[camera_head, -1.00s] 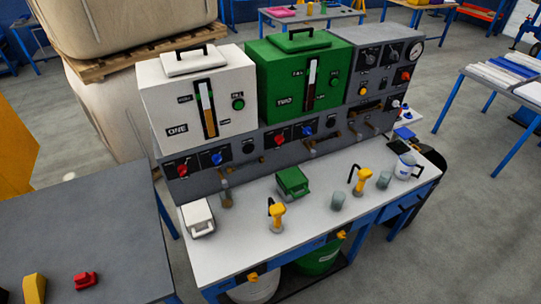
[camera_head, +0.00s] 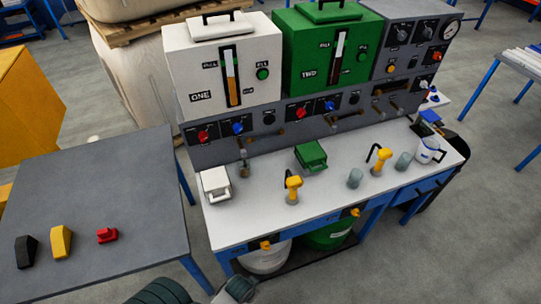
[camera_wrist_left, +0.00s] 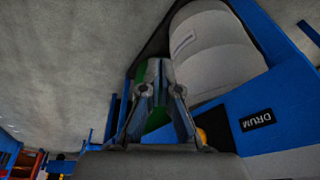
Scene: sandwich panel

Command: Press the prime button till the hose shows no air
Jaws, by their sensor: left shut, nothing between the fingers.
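The panel (camera_head: 215,150) stands along the back of the white bench, with red and blue knobs and round black buttons, one of them a left black button (camera_head: 269,117). Labels are too small to read, so I cannot tell which is the prime button. White tank ONE (camera_head: 205,75) and green tank TWO (camera_head: 308,65) stand above it, each with a green round button and level gauge. Short brownish pipes or hoses (camera_head: 345,121) stick out below; air in them cannot be told. My left gripper (camera_wrist_left: 161,90) is shut and empty, near a white drum (camera_wrist_left: 215,50) in the wrist view.
The white bench top (camera_head: 245,220) holds yellow-handled tools, grey cups, a white box and a green box (camera_head: 310,155). A grey table (camera_head: 100,190) at left holds black, yellow and red pieces. Grey floor lies between and in front. Drums stand under the bench.

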